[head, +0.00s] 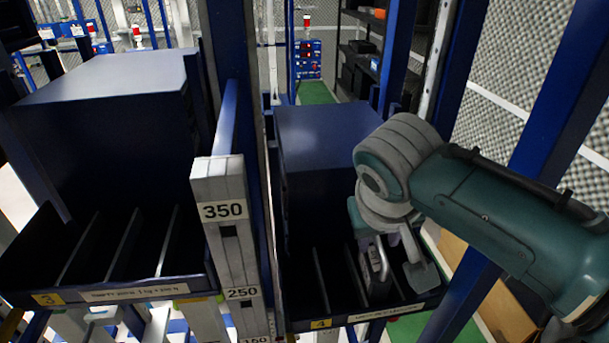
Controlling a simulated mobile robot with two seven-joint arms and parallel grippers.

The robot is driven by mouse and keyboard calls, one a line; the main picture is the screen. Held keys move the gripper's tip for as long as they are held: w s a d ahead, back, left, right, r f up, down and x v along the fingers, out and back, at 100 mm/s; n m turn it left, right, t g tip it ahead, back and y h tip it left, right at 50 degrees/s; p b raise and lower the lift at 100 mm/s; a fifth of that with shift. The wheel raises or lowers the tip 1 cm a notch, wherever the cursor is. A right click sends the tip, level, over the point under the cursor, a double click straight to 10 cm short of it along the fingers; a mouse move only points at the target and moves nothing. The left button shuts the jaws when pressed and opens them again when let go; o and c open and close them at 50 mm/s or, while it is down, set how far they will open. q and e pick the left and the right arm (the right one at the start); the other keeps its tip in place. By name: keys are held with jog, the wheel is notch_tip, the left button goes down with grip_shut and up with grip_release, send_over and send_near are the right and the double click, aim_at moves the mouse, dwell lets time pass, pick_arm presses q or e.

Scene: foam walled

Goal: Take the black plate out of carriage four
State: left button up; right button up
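Carriage four (403,312) is a dark tray with upright dividers and a yellow label "4" on its front edge, at the lower middle right. My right gripper (398,272) comes in from the right and points down into the right part of this tray. Its two grey fingers look apart, with a dark gap between them. I cannot make out the black plate; the slots are dark and the gripper covers part of them. My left gripper is not in view.
Carriage three (130,292), with similar dividers, stands at the left. A pale post (224,215) marked 350 and 250 rises between the two carriages. A dark blue box (318,140) stands behind carriage four. Blue frame posts and mesh walls (510,75) close the right side.

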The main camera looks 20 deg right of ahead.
grip_shut()
jog(key=shift+r, duration=0.1)
dwell(1.1)
